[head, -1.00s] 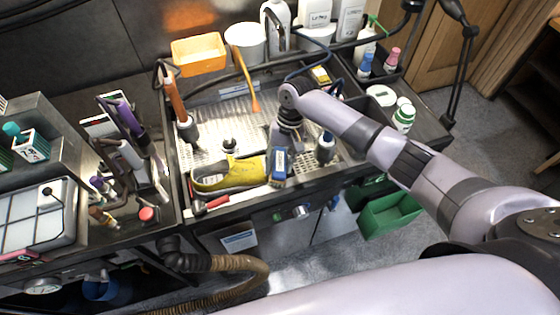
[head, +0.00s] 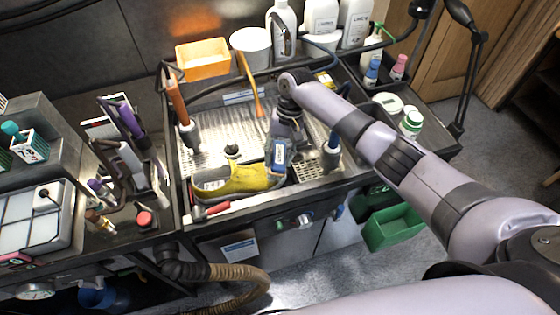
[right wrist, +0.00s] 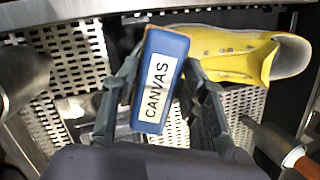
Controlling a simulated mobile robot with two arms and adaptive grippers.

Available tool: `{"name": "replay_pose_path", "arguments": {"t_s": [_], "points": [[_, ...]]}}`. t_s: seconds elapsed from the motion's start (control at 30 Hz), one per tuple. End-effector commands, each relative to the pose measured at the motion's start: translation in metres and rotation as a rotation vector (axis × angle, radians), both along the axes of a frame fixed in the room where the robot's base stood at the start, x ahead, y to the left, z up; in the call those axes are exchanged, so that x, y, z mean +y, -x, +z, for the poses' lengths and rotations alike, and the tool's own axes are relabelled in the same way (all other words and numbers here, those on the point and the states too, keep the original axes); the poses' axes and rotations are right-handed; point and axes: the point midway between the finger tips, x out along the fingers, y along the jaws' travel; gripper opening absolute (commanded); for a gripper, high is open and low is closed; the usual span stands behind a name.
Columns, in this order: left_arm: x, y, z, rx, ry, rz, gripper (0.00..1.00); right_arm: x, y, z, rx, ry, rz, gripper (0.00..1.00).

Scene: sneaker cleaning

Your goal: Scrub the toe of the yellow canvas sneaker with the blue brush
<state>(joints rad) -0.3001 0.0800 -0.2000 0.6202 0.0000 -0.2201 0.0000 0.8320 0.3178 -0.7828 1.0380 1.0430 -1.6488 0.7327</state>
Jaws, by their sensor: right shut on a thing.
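My right gripper (head: 283,131) is shut on the blue brush (head: 279,153), whose label reads CANVAS in the wrist view (right wrist: 162,75). The bristles are hidden. My left gripper is not in view.
A red-handled tool (head: 212,211) lies at the front rim. An orange-handled tool (head: 178,103) stands at the left, and an upright cylinder (head: 331,150) stands right of the brush. An orange tub (head: 203,58) and white bottles (head: 322,17) line the back.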

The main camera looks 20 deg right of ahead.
Motion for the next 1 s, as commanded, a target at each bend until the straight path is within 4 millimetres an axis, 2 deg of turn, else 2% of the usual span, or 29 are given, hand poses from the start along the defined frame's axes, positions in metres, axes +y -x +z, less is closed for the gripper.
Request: {"name": "replay_pose_path", "arguments": {"t_s": [0.03,0.2,0.47,0.73,1.0], "points": [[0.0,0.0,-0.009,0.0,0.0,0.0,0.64,0.0,-0.005,-0.004,-0.002,0.0,-0.002,0.0],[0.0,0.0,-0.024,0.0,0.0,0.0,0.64,0.0,-0.02,-0.006,-0.001,0.0,-0.001,0.0],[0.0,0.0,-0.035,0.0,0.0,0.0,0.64,0.0,-0.033,-0.004,0.001,-0.001,0.0,0.0],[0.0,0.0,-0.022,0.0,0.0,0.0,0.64,0.001,-0.03,-0.004,0.003,-0.001,0.001,0.0],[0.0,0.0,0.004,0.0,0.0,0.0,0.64,0.001,-0.015,-0.003,0.004,0.0,0.001,0.0]]}}
